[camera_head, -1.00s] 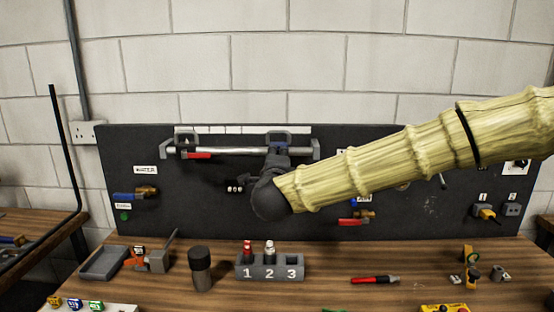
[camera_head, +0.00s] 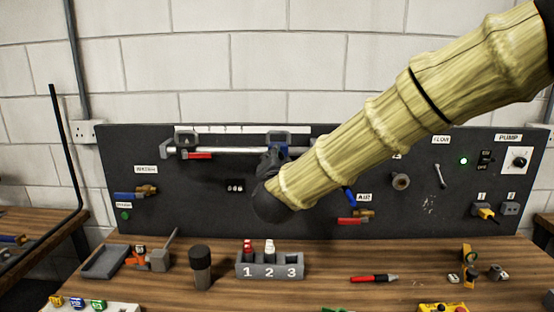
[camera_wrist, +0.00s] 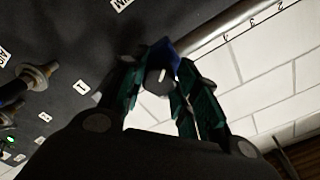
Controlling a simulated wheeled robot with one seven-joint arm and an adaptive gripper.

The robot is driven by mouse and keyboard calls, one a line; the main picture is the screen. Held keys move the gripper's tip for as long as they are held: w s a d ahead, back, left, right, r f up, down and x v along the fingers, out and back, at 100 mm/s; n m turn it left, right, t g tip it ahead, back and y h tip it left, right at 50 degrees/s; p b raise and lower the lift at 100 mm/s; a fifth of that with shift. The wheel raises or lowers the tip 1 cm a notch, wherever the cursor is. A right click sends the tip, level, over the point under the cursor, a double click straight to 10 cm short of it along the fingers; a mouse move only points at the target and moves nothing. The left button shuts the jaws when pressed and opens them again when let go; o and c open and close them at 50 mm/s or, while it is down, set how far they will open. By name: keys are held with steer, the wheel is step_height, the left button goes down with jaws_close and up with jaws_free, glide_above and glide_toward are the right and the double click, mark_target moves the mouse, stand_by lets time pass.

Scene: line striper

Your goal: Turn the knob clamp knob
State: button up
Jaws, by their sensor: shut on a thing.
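The clamp knob (camera_wrist: 157,84) is dark and round with a pale mark, and shows between my fingers in the wrist view. A blue part (camera_wrist: 166,48) sits just behind it. My gripper (camera_wrist: 160,78) is shut on the knob, one green-padded finger on each side. In the head view, my gripper (camera_head: 270,160) is just below the right-hand grey clamp (camera_head: 278,137) on the metal bar (camera_head: 232,151). The arm and hand hide the knob in that view.
Below, the wooden bench holds a numbered block (camera_head: 270,271), a dark cylinder (camera_head: 200,267), a grey tray (camera_head: 104,262) and a red pen (camera_head: 374,278).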

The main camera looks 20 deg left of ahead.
steer(key=shift+f+n, duration=0.15)
steer(key=shift+n, duration=0.45)
steer(key=o, duration=1)
steer(key=shift+s, duration=0.1)
steer(key=v, duration=1.2)
steer(key=shift+r, duration=0.25)
